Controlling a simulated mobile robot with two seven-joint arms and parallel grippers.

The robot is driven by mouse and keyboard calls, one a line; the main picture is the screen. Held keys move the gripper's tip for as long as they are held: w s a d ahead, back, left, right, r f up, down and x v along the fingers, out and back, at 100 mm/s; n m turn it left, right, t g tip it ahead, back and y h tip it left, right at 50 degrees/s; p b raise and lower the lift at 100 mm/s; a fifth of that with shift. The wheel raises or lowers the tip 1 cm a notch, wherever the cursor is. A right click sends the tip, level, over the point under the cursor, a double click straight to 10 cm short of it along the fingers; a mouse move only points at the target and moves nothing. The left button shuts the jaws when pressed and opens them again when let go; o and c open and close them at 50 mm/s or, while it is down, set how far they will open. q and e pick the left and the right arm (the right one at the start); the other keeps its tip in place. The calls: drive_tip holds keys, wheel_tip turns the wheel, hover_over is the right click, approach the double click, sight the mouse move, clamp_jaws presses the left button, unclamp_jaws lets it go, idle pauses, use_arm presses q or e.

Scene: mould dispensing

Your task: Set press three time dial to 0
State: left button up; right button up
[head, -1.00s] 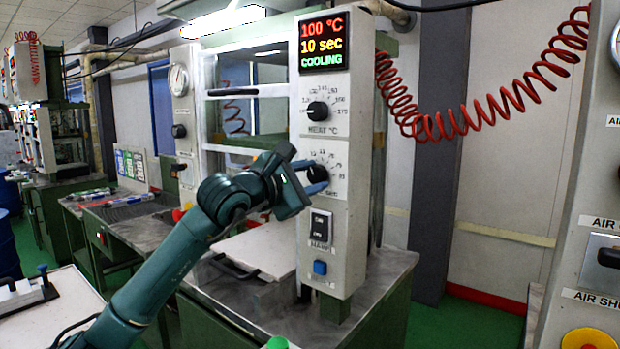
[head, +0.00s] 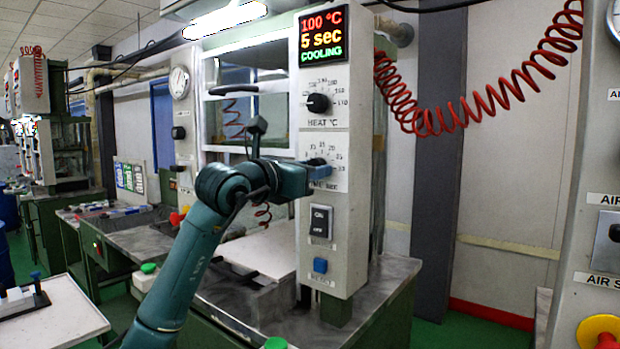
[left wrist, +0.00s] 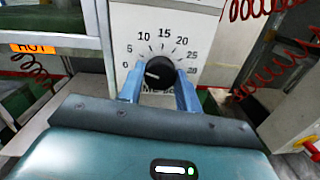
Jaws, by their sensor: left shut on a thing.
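The press in front has a white control column with a black time dial (head: 316,162) marked TIME SEC. My left gripper (head: 322,172) is at this dial. In the left wrist view, its two blue fingers stand on either side of the black dial (left wrist: 159,72) and are shut on it. The dial's white mark points left, towards the low end of the 0 to 30 scale. The display (head: 322,35) on top of the column reads 100 °C, 5 sec, COOLING. My right gripper is not in view.
Above the time dial is a heat dial (head: 317,103). Below it are a black switch (head: 320,221) and a blue button (head: 320,265). A red coiled hose (head: 470,115) hangs to the right. Another machine panel (head: 590,230) stands at the right edge.

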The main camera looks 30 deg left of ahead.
use_arm(q)
drive_tip(key=shift+f+n+b, duration=0.1)
drive_tip(key=shift+n+b, duration=0.25)
drive_tip(key=shift+n, duration=1.05)
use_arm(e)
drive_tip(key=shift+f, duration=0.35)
use_arm(q)
drive_tip(key=shift+n, duration=0.3)
drive_tip(key=o, duration=1)
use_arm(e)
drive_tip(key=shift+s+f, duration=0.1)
use_arm(q)
drive_tip(key=s+a+b, duration=0.1)
drive_tip(key=s+b, duration=0.2)
drive_tip(key=s, duration=1)
drive_tip(key=shift+a+f, duration=0.15)
drive_tip(key=shift+f, duration=0.1)
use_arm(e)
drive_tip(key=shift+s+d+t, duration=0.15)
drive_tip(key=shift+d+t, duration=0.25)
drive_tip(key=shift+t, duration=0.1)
